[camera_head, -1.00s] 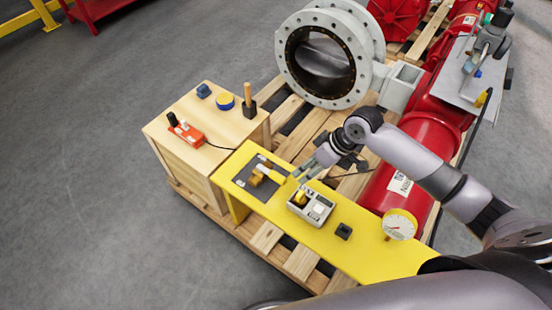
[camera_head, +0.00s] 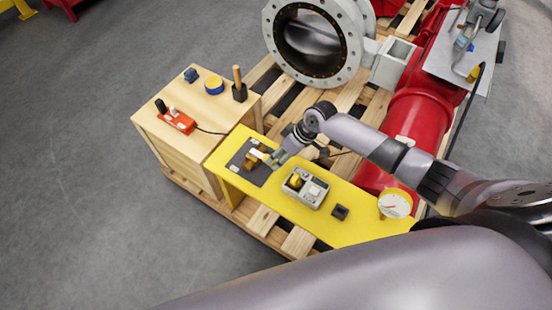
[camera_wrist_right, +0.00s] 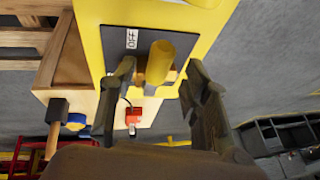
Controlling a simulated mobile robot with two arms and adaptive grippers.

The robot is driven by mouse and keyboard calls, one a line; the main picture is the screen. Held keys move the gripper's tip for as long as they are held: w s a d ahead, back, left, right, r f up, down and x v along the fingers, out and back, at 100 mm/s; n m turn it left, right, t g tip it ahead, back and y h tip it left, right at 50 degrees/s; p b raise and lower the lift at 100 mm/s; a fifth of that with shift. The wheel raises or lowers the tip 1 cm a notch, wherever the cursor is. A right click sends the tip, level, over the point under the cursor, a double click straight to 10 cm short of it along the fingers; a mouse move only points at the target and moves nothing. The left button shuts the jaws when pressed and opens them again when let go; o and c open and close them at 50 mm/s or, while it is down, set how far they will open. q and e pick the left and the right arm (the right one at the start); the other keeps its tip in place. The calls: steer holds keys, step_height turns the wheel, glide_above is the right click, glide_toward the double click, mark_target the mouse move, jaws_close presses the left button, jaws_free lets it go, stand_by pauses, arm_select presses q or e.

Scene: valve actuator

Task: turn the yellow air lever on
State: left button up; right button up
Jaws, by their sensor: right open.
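The yellow air lever (camera_head: 256,156) sits on a dark plate (camera_head: 238,163) at the left end of the yellow panel (camera_head: 325,228). In the right wrist view the lever (camera_wrist_right: 160,62) lies between the two fingers of my right gripper (camera_wrist_right: 160,82), near their tips. The fingers are open, with a visible gap on each side of the lever. A white label reading OFF (camera_wrist_right: 132,38) is on the plate beside it. In the head view my right gripper (camera_head: 276,160) reaches the lever from the right and partly covers it. My left gripper is not in view.
A grey control box (camera_head: 306,188), a small black block (camera_head: 340,212) and a pressure gauge (camera_head: 395,204) are on or beside the panel. A wooden box (camera_head: 160,125) carries a red device (camera_head: 176,122). The large valve (camera_head: 313,42) and red actuator (camera_head: 415,120) stand behind on the pallet.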

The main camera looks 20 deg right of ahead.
mark_target(265, 159)
steer(key=shift+x, duration=1.1)
steer(key=shift+w+a+f, duration=0.1)
steer(key=shift+f, duration=0.15)
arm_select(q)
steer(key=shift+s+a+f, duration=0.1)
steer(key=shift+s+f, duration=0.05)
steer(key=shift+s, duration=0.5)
arm_select(e)
jaws_close()
